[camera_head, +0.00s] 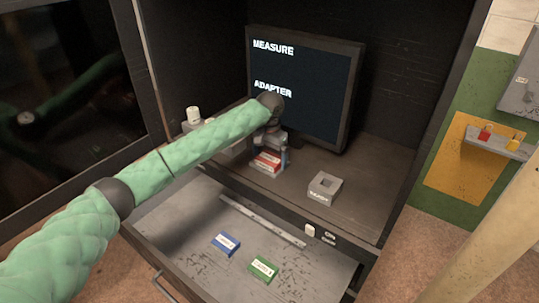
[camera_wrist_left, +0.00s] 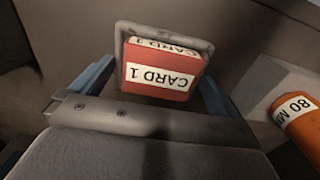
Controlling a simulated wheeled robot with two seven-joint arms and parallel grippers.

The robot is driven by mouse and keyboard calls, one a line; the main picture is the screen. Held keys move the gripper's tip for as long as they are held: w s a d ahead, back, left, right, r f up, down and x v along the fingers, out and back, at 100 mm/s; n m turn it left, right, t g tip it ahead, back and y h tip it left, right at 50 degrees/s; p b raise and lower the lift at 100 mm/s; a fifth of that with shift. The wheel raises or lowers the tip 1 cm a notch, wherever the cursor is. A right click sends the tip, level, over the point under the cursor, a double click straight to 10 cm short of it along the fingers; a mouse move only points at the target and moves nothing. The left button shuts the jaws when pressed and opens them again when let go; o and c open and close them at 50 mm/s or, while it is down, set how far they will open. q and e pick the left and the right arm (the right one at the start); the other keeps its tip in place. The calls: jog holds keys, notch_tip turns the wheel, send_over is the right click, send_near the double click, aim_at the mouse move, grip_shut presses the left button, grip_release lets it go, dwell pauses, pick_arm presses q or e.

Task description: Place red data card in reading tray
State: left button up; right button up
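The red data card (camera_head: 267,163), with a white "CARD 1" label, is on the bench shelf below my left gripper (camera_head: 275,150). In the left wrist view the red card (camera_wrist_left: 160,75) sits within the rim of a small grey tray (camera_wrist_left: 207,47); how deep it sits is unclear. My left gripper (camera_wrist_left: 150,92) has its blue fingers apart on either side of the card, with a visible gap at the left finger. It looks open, not clamped on the card. My arm partly hides the area in the head view. My right gripper is out of view.
A grey block with a square opening (camera_head: 323,188) stands right of the card. A monitor (camera_head: 305,85) is behind. The pulled-out drawer holds a blue card (camera_head: 226,243) and a green card (camera_head: 263,268). An orange cylinder (camera_wrist_left: 299,122) lies right in the wrist view.

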aim_at(270, 158)
pick_arm(q)
jog(key=shift+r, duration=0.1)
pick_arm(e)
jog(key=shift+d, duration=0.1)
pick_arm(q)
jog(key=shift+r+b, duration=0.2)
jog(key=shift+b, duration=0.1)
notch_tip(270, 158, up, 2)
jog(key=shift+r+b, duration=0.15)
jog(key=shift+b, duration=0.45)
notch_tip(270, 158, up, 9)
jog(key=b, duration=0.3)
jog(key=shift+r, duration=0.15)
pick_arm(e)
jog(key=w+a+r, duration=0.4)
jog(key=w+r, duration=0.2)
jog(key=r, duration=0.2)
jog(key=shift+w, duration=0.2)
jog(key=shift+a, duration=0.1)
